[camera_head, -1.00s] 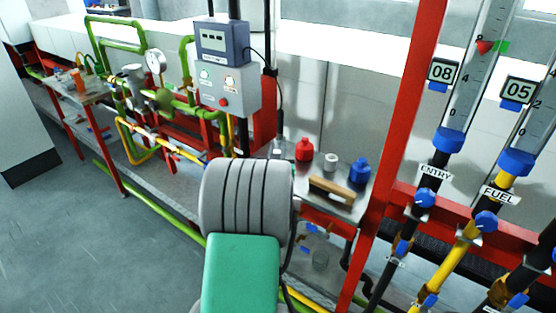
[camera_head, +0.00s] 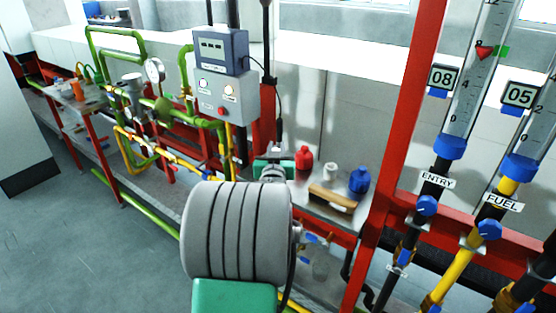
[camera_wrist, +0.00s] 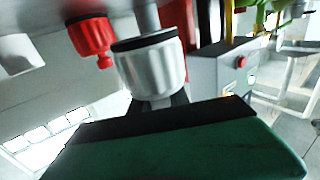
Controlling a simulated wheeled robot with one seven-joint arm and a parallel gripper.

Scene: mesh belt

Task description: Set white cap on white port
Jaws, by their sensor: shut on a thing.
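My gripper (camera_head: 274,168) is beyond my grey wrist, left of the metal shelf's coloured fittings. In the wrist view its green and black finger (camera_wrist: 170,140) fills the bottom. It is shut on a pale cylindrical cap (camera_wrist: 150,72) with a dark rim, which I take for the white cap. The white port (camera_head: 330,171) stands upright on the shelf, between a red fitting (camera_head: 304,159) and a blue one (camera_head: 359,181), apart from my gripper in the head view. The red fitting (camera_wrist: 92,36) also shows in the wrist view. The cap's grasped end is partly hidden.
A wooden-coloured block (camera_head: 333,198) lies at the shelf's front. A red upright post (camera_head: 400,130) stands right of the shelf. A grey control box (camera_head: 226,92) and green and yellow pipes stand to the left.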

